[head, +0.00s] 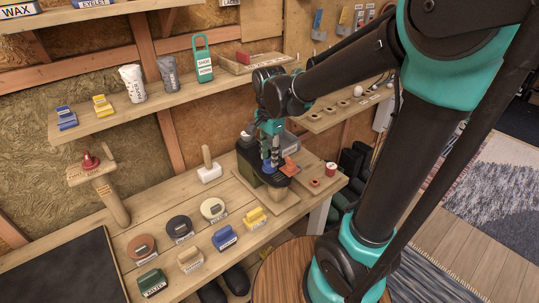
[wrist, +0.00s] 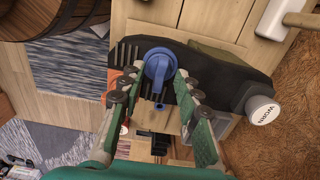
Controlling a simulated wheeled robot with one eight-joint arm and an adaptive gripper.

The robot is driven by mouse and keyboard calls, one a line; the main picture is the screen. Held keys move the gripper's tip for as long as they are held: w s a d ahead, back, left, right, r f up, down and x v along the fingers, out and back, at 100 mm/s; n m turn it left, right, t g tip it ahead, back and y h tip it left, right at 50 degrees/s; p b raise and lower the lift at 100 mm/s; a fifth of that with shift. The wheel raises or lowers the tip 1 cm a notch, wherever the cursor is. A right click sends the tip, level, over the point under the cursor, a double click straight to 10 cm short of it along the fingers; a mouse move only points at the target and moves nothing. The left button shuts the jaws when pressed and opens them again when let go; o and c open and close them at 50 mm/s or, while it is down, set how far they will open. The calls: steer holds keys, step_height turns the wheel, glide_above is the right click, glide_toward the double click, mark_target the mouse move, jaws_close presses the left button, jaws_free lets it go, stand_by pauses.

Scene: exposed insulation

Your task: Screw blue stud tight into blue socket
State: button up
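A blue piece (wrist: 158,68), round with a raised bar across it, sits on a dark grey block on the workbench. It looks like the blue stud, and it also shows in the head view (head: 267,166). I cannot tell which blue part is the socket, or how deep the stud sits. My gripper (wrist: 156,78) points down over the blue piece, one finger on each side, with the fingers spread and no clear grip on it. In the head view, my gripper (head: 268,132) is directly above the block.
The dark block (head: 248,158) stands on a wooden board, with an orange piece (head: 290,167) at its right. A white-based wooden-handled tool (head: 208,170) stands left. Tins and brushes lie in front. A shelf (head: 140,108) runs behind. A white "WORN" cap (wrist: 263,112) is near.

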steer(key=shift+r, duration=0.15)
step_height(320, 180, up, 12)
stand_by(0.5)
stand_by(0.5)
steer(key=w+d+f+n+t, duration=0.4)
steer(key=d+f+n+t, duration=0.3)
steer(key=d+f+n, duration=0.5)
steer(key=s+d+f+m+g, duration=0.1)
steer(key=s+d+f, duration=0.3)
steer(key=s+f, duration=0.4)
steer(key=s+g, duration=0.1)
steer(key=s, duration=0.3)
steer(key=shift+s+f+g, duration=0.2)
steer(key=shift+s+g, duration=0.15)
steer(key=shift+g, duration=0.05)
steer(key=shift+s+a, duration=0.1)
steer(key=shift+a, duration=0.05)
steer(key=shift+c, duration=0.4)
